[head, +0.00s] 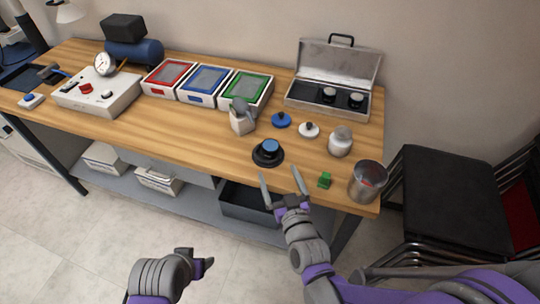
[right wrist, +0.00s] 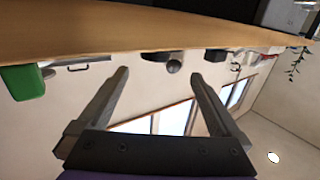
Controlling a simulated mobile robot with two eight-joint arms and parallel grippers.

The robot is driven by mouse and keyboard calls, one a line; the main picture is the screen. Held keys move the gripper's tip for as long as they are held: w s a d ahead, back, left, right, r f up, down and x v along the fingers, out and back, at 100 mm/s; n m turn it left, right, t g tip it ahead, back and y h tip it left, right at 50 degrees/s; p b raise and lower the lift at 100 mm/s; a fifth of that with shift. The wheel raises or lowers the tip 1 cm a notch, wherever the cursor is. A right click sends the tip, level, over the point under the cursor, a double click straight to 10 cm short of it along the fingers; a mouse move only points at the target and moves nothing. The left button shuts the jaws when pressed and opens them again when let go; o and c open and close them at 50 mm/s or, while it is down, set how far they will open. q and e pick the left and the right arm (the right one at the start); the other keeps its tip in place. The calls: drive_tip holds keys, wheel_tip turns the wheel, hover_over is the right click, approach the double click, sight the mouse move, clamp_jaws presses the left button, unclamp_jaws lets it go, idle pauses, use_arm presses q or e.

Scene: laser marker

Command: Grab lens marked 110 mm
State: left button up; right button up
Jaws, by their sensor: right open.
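Two dark cylindrical lenses with light tops, a left one (head: 328,95) and a right one (head: 356,100), stand in the open metal case (head: 312,109) at the back right of the table. Their markings are too small to read. My right gripper (head: 282,182) is open and empty at the table's front edge, well short of the case. Its spread fingers also show in the right wrist view (right wrist: 160,80). My left gripper (head: 207,262) is low in front of the table, away from everything; its finger gap is unclear.
A black round holder with a blue top (head: 268,152) stands just beyond my right gripper. A green block (head: 324,180) and a metal bin (head: 367,182) are to its right. Blue (head: 281,120) and white (head: 309,130) knobbed discs and a jar (head: 340,141) stand before the case.

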sight(273, 153)
drive_tip(key=x, duration=0.3)
drive_tip(key=shift+w, duration=0.1)
drive_tip(key=shift+d+x, duration=0.2)
drive_tip(key=shift+x, duration=1.3)
drive_tip(key=shift+d+x, duration=0.2)
drive_tip(key=shift+x, duration=1.3)
drive_tip(key=shift+w+r, duration=0.1)
drive_tip(key=shift+c, duration=0.3)
